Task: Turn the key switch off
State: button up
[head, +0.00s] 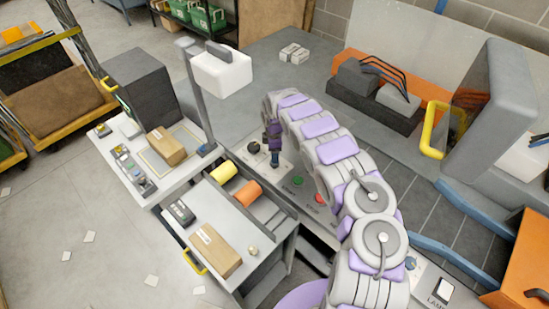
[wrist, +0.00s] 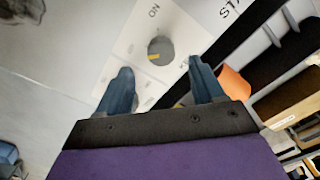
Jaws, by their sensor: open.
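The key switch (wrist: 160,50) is a round dark grey knob with a yellow mark on a pale panel. In the wrist view the mark lies toward the knob's lower left side, and the word ON is printed above it. A dark knob on the panel in the head view (head: 253,147) looks like the same switch. My gripper (wrist: 161,80) is open and empty, its two blue fingers apart below the knob in the wrist view. In the head view my gripper (head: 275,163) points down at the panel beside the knob. No contact shows.
A green button (head: 298,180) and a red button (head: 320,198) sit on the same panel. Yellow and orange rolls (head: 247,193) and a cardboard box (head: 215,251) lie nearby. A white lamp head on a post (head: 221,72) stands left of my arm.

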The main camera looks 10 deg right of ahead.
notch_tip(320, 180, up, 12)
jog(key=shift+f, duration=0.15)
dwell(0.6)
jog(key=s+d+r+m+g+h+b, duration=0.1)
jog(key=s+d+r+m+b, duration=0.3)
jog(key=s+r, duration=0.45)
jog(key=s+d+r+m+h+b, duration=0.1)
jog(key=s+d+r+m, duration=0.4)
jog(key=s, duration=0.7)
jog(key=s+a+f+m+y+b, duration=0.1)
jog(key=s+a+m+b, duration=0.1)
jog(key=s, duration=1.4)
jog(key=s+a+f+m+y+b, duration=0.1)
jog(key=s+a+m, duration=0.4)
jog(key=s, duration=1.1)
jog(key=shift+s+a+f+m+g+b, duration=0.2)
jog(key=shift+a+f+m+g+b, duration=0.15)
jog(key=shift+a+f+b, duration=0.5)
